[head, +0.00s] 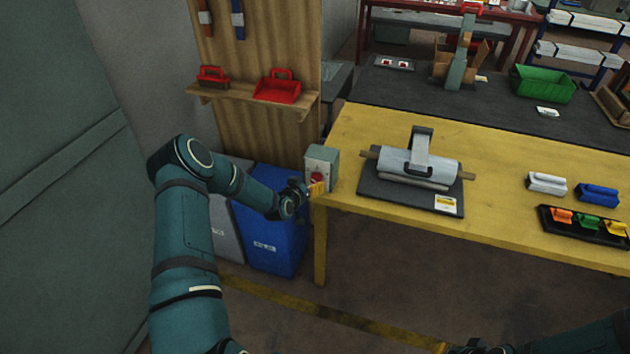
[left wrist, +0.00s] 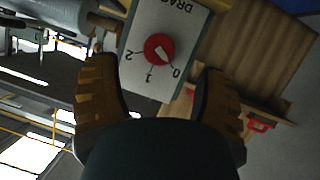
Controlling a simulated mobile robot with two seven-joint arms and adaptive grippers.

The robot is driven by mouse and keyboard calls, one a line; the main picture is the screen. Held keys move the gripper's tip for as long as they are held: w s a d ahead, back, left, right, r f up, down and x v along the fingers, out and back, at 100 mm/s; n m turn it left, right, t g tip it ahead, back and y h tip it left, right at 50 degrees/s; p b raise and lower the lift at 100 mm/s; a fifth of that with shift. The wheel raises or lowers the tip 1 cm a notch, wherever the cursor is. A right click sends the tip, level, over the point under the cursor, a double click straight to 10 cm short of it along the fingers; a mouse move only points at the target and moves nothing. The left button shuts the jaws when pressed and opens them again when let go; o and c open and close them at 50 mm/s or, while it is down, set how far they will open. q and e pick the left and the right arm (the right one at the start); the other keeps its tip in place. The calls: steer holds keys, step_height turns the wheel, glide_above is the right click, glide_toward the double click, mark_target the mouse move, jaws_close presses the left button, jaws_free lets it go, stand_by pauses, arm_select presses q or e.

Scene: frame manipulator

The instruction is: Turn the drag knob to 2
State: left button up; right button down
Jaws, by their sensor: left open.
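The drag knob (left wrist: 158,48) is a round red dial with a white mark, on a pale panel lettered "DRAG" with 0, 1 and 2 around it. The white mark seems to point toward the 0. The knob's grey box (head: 321,161) stands at the left end of the yellow table. My left gripper (head: 315,189) is in front of the box, partly covering the knob in the head view. In the left wrist view its two fingers (left wrist: 155,72) are wide apart either side of the knob, not visibly touching it. Part of my right gripper (head: 477,348) shows at the bottom edge.
The yellow table (head: 500,218) holds a roller device (head: 418,164), a white block (head: 546,183), a blue block (head: 597,194) and a black tray (head: 580,231). A wooden panel with a shelf (head: 240,92) rises behind.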

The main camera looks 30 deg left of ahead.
mark_target(314, 181)
arm_select(q)
steer(key=shift+x, duration=2.75)
steer(key=c, duration=1.2)
